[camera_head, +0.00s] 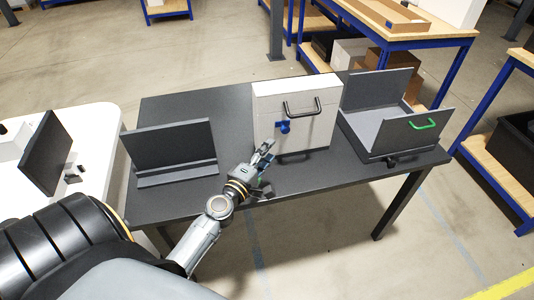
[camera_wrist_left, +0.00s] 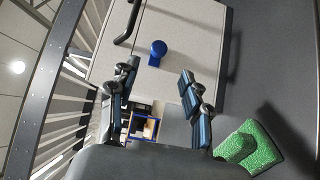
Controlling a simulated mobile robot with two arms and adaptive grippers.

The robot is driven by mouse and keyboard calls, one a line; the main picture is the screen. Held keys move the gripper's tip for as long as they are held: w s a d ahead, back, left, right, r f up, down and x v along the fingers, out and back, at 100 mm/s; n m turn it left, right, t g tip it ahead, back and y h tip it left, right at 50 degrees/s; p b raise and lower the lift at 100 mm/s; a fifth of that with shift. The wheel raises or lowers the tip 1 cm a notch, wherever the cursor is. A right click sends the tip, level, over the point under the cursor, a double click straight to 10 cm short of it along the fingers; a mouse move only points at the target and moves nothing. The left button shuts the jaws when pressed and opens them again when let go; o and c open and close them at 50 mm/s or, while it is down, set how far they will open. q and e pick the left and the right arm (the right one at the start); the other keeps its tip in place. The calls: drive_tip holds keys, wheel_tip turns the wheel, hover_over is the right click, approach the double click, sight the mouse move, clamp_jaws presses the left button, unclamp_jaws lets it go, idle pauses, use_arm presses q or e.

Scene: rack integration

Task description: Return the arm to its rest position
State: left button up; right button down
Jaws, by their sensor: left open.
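My left arm reaches from the bottom left over the dark table (camera_head: 218,200) in the head view. My left gripper (camera_head: 266,158) is open and empty, in front of the white box (camera_head: 320,125) with a black handle and a blue knob (camera_head: 284,127). In the left wrist view the two fingers of the gripper (camera_wrist_left: 160,95) stand apart, with the blue knob (camera_wrist_left: 157,52) beyond them and nothing between them. The right gripper is not in view.
A dark panel on a stand (camera_head: 175,148) is at the left. A green block (camera_wrist_left: 248,148) shows in the left wrist view. The table's front left is clear.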

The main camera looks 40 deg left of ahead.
use_arm(q)
drive_tip(key=s+d+m+g+h, duration=0.25)
drive_tip(key=d+m+h, duration=0.45)
drive_tip(key=d, duration=0.4)
drive_tip(key=s+d+f+m+g, duration=0.6)
drive_tip(key=s+d+m+g, duration=0.25)
drive_tip(key=s+m, duration=0.4)
drive_tip(key=s+a+f+m+g+y, duration=0.25)
drive_tip(key=s+a+y, duration=0.3)
drive_tip(key=s, duration=0.55)
wheel_tip(320, 180, down, 24)
drive_tip(key=g, duration=0.2)
drive_tip(key=s+a+f+g, duration=0.1)
drive_tip(key=s+a+f, duration=0.2)
drive_tip(key=s+f, duration=1.4)
drive_tip(key=shift+s+a+f+n, duration=0.15)
drive_tip(key=shift+s+f+n, duration=0.15)
drive_tip(key=shift+s, duration=0.2)
